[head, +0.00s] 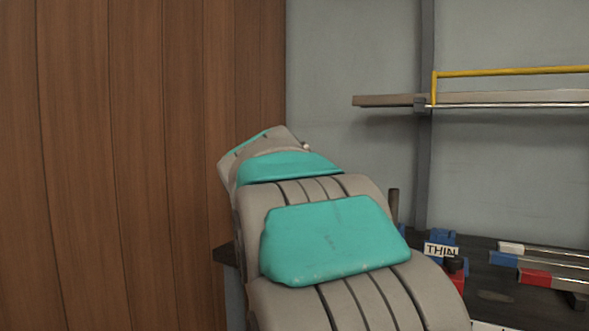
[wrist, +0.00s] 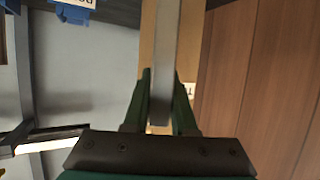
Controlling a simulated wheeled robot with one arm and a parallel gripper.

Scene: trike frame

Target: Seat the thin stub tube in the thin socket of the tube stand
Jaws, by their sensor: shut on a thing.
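In the wrist view my gripper (wrist: 160,92) is shut on a pale grey tube (wrist: 163,45), which runs from between the green fingers to the top edge. No print on the tube tells its size. In the head view a blue block (head: 441,238) with a white THIN label (head: 441,250) stands on the dark bench at right, partly hidden by my arm. I cannot tell whether it belongs to the tube stand, and no socket opening shows. My gripper is hidden in the head view.
Tubes with a white end (head: 511,248), a blue end (head: 503,259) and a red end (head: 535,278) lie on the bench. A shelf (head: 385,101) with a yellow rail hangs above. A brown panelled wall (head: 110,160) fills the left. In the wrist view a labelled blue piece (wrist: 72,14) shows top left.

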